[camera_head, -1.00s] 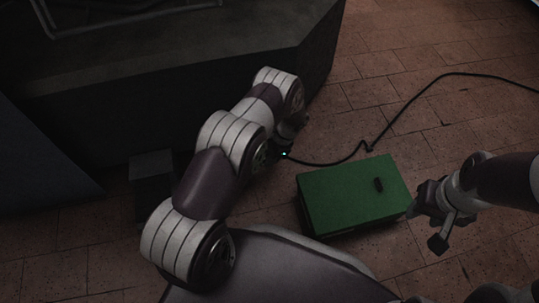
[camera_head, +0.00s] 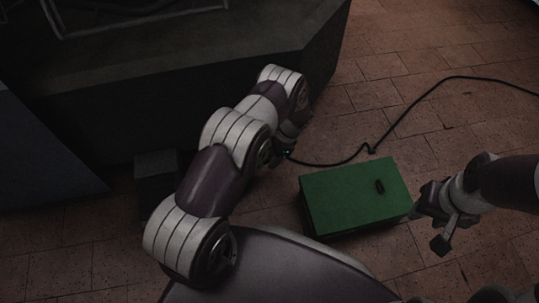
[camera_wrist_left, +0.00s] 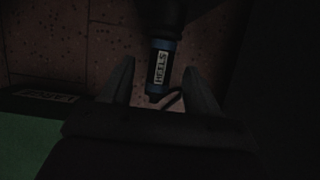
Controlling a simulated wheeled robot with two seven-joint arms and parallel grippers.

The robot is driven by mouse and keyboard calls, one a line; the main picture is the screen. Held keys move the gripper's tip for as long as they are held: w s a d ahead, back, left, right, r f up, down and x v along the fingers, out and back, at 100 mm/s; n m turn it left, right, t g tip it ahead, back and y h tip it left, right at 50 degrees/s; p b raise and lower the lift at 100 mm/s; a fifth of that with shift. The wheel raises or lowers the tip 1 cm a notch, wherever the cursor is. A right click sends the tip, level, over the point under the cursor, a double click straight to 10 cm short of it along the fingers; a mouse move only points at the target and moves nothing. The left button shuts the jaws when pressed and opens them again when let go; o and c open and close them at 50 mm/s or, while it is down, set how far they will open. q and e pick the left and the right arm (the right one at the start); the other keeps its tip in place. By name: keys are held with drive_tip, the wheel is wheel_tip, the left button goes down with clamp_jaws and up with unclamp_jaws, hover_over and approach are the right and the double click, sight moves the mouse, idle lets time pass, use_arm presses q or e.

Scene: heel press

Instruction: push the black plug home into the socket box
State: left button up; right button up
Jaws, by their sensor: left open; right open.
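The black plug (camera_wrist_left: 159,68) shows in the left wrist view as a dark cylinder with blue bands and a pale label. Its upper end meets a dark shape (camera_wrist_left: 190,12), which may be the socket box; the shadow hides how far in the plug sits. My left gripper (camera_wrist_left: 160,82) is open, with one finger on each side of the plug. In the head view my left gripper (camera_head: 287,140) is low by the dark block, mostly hidden by my arm. My right gripper (camera_head: 431,218) is open and empty, right of the green box.
A black cable (camera_head: 404,118) runs from my left gripper to the right edge. A large dark block (camera_head: 110,110) fills the upper left; a small dark box (camera_head: 156,180) stands before it.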

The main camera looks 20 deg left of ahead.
use_arm(q)
drive_tip(key=p+v, duration=0.4)
drive_tip(key=v, duration=0.6)
drive_tip(key=shift+r+p, duration=0.3)
drive_tip(key=shift+p, duration=0.05)
